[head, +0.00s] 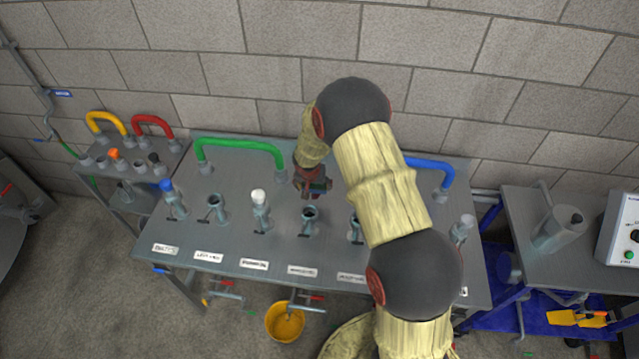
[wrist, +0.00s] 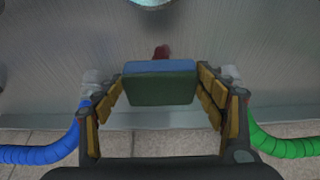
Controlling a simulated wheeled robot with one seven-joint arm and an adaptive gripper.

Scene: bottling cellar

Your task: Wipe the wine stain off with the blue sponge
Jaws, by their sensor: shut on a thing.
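The blue sponge (wrist: 160,67), with a dark green face, sits between the fingers of my gripper (wrist: 162,88) in the wrist view. My gripper is shut on it. The wine stain (wrist: 161,51) shows as a small dark red patch on the grey metal top just past the sponge's edge; the sponge may hide more of it. In the head view my gripper (head: 313,184) is low over the back of the bench, between the green and blue hoses. I cannot tell whether the sponge touches the metal.
The metal bench (head: 235,180) carries several upright valves along its front, one (head: 310,216) just before my gripper. A green hose (head: 240,146) arches at left, a blue hose (head: 435,168) at right. The block wall stands close behind. A yellow bucket (head: 285,323) is on the floor.

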